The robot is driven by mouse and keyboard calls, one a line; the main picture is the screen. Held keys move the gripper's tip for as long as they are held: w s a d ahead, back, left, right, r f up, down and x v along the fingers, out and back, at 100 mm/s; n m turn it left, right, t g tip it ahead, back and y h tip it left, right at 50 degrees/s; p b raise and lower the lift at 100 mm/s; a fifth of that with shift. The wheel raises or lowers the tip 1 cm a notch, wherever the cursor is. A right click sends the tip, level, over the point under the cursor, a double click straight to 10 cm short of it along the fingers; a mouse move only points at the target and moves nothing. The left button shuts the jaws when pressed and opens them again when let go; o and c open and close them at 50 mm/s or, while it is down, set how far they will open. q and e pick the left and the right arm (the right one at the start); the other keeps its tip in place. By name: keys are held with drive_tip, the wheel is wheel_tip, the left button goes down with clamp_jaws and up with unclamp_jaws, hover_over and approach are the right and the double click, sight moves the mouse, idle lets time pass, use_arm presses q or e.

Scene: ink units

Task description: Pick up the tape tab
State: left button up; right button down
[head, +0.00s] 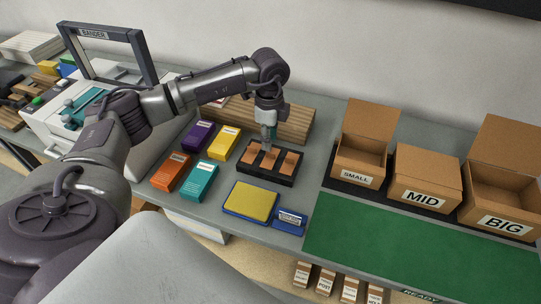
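Brown tabs, which look like the tape tabs (288,162), lie in a black tray (284,182) near the middle of the table. My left gripper (268,148) points straight down over the tray, with its tips at or just above the middle tab. It hides part of that tab. The fingers look close together, but they are too small to tell whether they are open or shut, or whether they touch the tab. My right gripper is out of view.
Purple, yellow, orange and teal boxes (204,181) stand left of the tray. A yellow pad in a blue holder (250,202) lies in front. Cartons marked SMALL (356,178), MID (422,194) and BIG (503,223) stand right, behind a bare green mat (400,245). A wooden block (296,124) stands behind.

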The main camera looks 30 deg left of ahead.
sight(271, 155)
use_arm(q)
wheel_tip(271, 155, down, 5)
drive_tip(key=shift+d+r+p, duration=0.15)
drive_tip(key=shift+r+p, duration=0.05)
drive_tip(key=shift+p, duration=0.65)
drive_tip(key=shift+f, duration=0.3)
clamp_jaws()
